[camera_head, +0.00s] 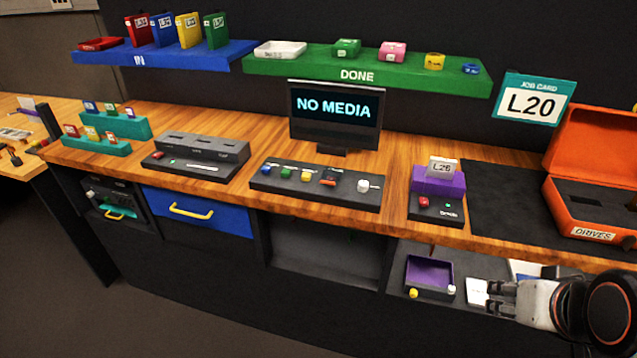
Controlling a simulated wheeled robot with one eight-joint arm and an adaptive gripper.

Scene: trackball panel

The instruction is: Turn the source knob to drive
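A dark control panel (270,185) lies on the wooden counter below the monitor. It carries blue, green and yellow buttons, an orange-and-black control (328,177) and a white knob-like control (363,186) at its right end. The labels are too small to read, so I cannot tell for sure which control is the source knob or where it points. The monitor (336,110) reads "NO MEDIA". My gripper (490,298) is at the lower right, below the counter edge and well away from the panel. Its fingers are small and dark; their opening is unclear.
A purple stand (438,183) with an L26 card is right of the panel. An orange case (590,205) labelled DRIVES stands open farther right. A grey slotted unit (200,148) is left. Blue (165,56) and green shelves (300,66) hang above. A purple tray (430,273) is below the counter.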

